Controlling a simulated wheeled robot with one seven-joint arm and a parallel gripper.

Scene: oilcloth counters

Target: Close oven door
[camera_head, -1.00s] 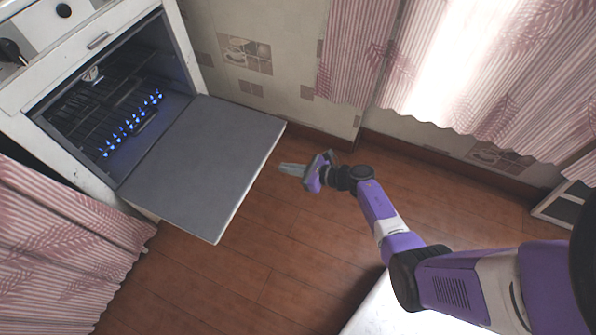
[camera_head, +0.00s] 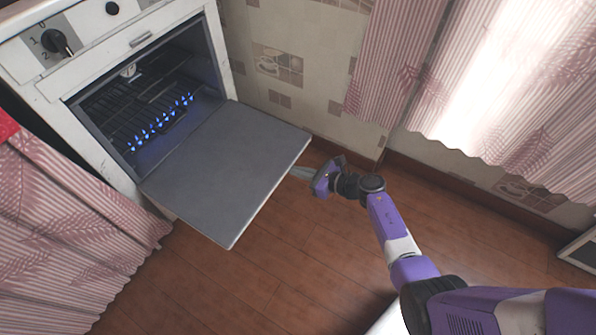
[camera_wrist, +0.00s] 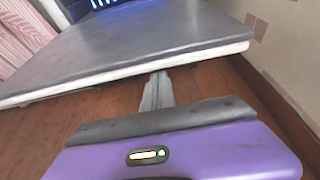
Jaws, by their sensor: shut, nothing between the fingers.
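The white oven (camera_head: 105,137) stands at the left in the head view, with its grey door (camera_head: 228,168) folded down and open, lying about level. In the wrist view the door (camera_wrist: 130,42) fills the upper part, with its pale outer edge towards me. My gripper (camera_head: 294,171) is shut and empty at the door's right outer edge, and its fingertips look partly under that edge. In the wrist view the closed fingers (camera_wrist: 158,78) reach to just below the door's edge. I cannot tell whether they touch it.
Blue flames (camera_head: 160,122) burn inside the oven under a rack. A striped pink curtain (camera_head: 65,225) hangs left of the oven. The tiled wall (camera_head: 285,60) and window curtains (camera_head: 480,80) stand behind. The brown floor (camera_head: 290,270) in front is clear.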

